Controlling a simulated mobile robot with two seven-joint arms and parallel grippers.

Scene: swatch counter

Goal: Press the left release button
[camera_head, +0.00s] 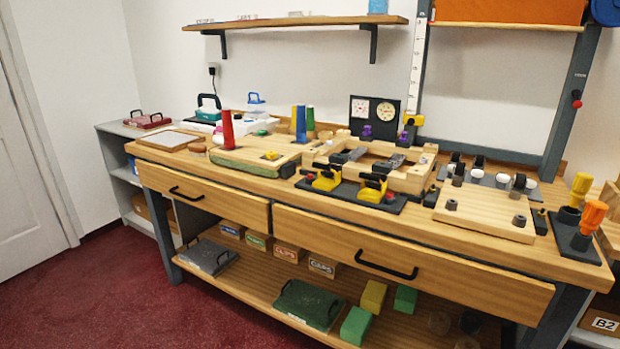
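A wooden frame fixture (408,180) stands on the middle of the workbench. In front of it are a left yellow clamp-like block (326,180) and a right yellow block (371,191), each with a black handle on top. A small red spot (311,177) shows beside the left block, and another red spot (390,197) beside the right one. They look like buttons, but they are too small to be sure, and I cannot tell whether either is pressed. Neither of my grippers is in view.
The workbench (240,181) has two closed front drawers. A red cylinder (228,130) stands left of the fixture; a wooden board with dark knobs (478,222) lies right of it. Orange-topped posts (593,216) stand at the right end. Red floor is clear at left.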

